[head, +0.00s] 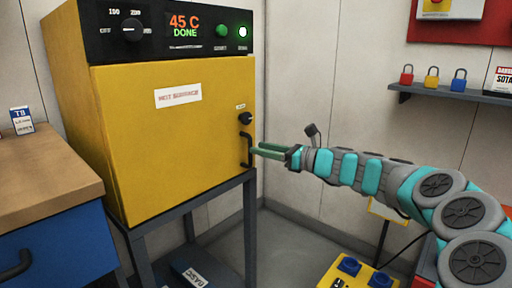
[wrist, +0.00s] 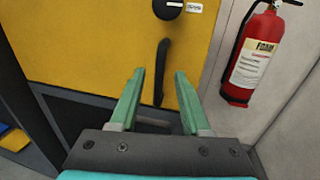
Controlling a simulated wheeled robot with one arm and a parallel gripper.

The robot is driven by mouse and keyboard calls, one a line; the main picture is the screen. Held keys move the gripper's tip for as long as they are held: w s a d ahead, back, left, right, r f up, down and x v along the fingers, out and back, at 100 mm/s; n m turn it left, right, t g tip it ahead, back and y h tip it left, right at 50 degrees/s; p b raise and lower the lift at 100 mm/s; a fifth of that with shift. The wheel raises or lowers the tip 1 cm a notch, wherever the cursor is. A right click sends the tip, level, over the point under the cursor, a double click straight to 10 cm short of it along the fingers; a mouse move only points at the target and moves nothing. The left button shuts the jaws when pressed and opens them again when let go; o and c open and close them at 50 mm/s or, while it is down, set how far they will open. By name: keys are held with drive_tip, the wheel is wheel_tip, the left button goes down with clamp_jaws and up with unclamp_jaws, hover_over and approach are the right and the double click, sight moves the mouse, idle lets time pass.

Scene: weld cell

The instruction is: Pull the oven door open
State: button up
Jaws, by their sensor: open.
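The yellow oven (head: 180,130) stands on a dark metal frame, with its front door shut. A black vertical handle (head: 246,150) is at the door's right edge, below a small black knob (head: 245,118). In the wrist view the handle (wrist: 161,72) appears ahead of my gripper, between the lines of the two green fingers. My gripper (head: 254,151) is open at handle height, close to the handle from the right. In the wrist view my gripper (wrist: 159,76) shows its fingers spread on either side of the handle. Whether the fingertips touch it, I cannot tell.
A blue cabinet with a wooden top (head: 45,175) stands at the left. A red fire extinguisher (wrist: 257,55) is right of the oven. A yellow box with blue parts (head: 350,272) is at the bottom. A shelf with padlocks (head: 455,95) hangs at right.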

drive_tip(key=shift+x, duration=1.45)
clamp_jaws()
idle(0.4)
